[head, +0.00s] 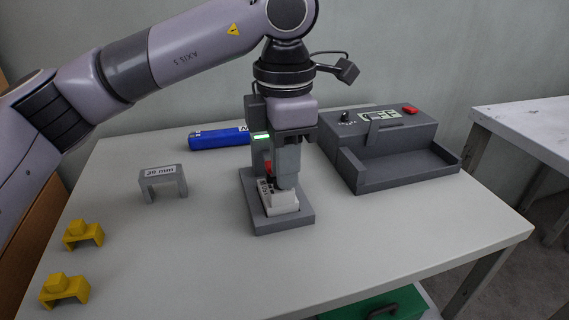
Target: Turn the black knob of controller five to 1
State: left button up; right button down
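A black knob (346,117) with small marks around it sits on the sloped top of a grey box (350,155) at the right. Beside it are a small display (381,116), whose characters I cannot read for sure, and a red button (410,109). I see no number five on the box. My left gripper (287,184) points down, left of the box and well apart from the knob. Its fingertips are at a white block (281,206) in a grey stand (285,224). The fingers overlap in this view, so whether they grip the block is unclear. My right gripper is out of view.
A green light (261,136) and a red part (267,168) show beside my gripper. A blue bar (218,139), a grey bridge-shaped block (163,182) and two yellow pieces (84,235) lie at the left. The table front (200,280) is clear. A green case (380,304) stands below.

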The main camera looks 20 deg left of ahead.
pick_arm(q)
notch_tip(320, 180, up, 6)
jog(key=shift+f+p, duration=0.25)
jog(key=shift+p, duration=0.45)
jog(key=shift+r, duration=0.5)
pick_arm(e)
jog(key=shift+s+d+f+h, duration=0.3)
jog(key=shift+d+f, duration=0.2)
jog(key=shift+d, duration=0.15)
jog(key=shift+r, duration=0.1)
